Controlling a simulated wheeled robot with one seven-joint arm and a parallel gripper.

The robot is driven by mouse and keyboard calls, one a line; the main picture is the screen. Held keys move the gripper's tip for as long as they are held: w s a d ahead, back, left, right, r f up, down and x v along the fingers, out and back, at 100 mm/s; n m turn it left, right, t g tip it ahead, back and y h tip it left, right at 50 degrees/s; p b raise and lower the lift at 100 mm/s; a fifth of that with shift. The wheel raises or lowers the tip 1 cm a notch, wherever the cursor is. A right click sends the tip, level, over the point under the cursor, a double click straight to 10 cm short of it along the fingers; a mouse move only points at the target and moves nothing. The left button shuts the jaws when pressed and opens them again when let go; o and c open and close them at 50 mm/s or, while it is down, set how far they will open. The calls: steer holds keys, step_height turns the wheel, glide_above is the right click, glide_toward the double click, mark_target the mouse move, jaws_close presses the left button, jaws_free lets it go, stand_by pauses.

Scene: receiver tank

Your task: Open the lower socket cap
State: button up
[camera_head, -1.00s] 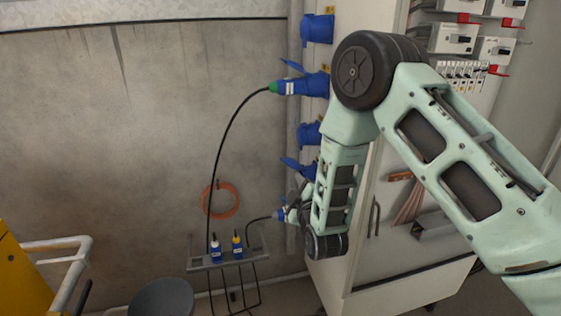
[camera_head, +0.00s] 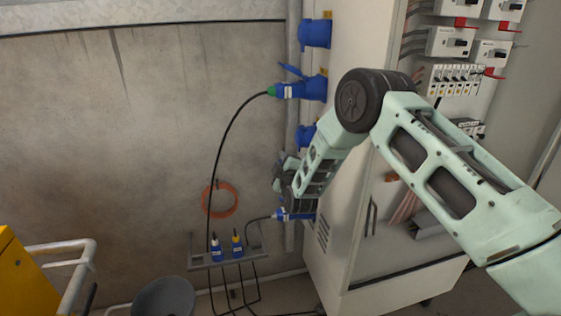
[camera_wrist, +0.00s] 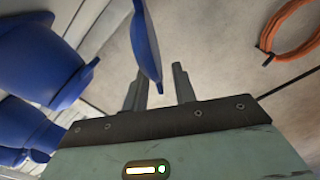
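In the wrist view a thin blue flap (camera_wrist: 147,42), which looks like a socket cap seen nearly edge-on, reaches down from the top edge. Its lower tip shows between the two fingers of my gripper (camera_wrist: 160,82). The fingers are apart, and I cannot tell whether either touches the flap. Blue socket bodies (camera_wrist: 35,58) fill the left of that view. In the head view my gripper (camera_head: 279,176) is beside the cabinet's socket column, above the lowest plug (camera_head: 290,215). My arm hides the socket there and its cap.
Higher on the cabinet (camera_head: 345,200) are a top socket (camera_head: 315,33), a plugged socket (camera_head: 312,88) with a black cable, and another socket (camera_head: 306,134). A rack (camera_head: 205,263) with plugs stands below left. An orange cable coil (camera_head: 220,200) hangs on the wall.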

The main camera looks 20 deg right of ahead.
jaws_close()
steer(key=shift+f, duration=0.15)
steer(key=shift+a+f+n+b, duration=0.15)
steer(key=shift+f+n+b, duration=0.65)
steer(key=shift+n+b, duration=0.55)
steer(key=shift+a+f+n+b, duration=0.1)
steer(key=shift+f+n+b, duration=0.75)
steer(key=shift+n+b, duration=0.55)
steer(key=shift+a+f+n+b, duration=0.15)
steer(key=shift+f+n+b, duration=0.65)
steer(key=shift+n+b, duration=0.55)
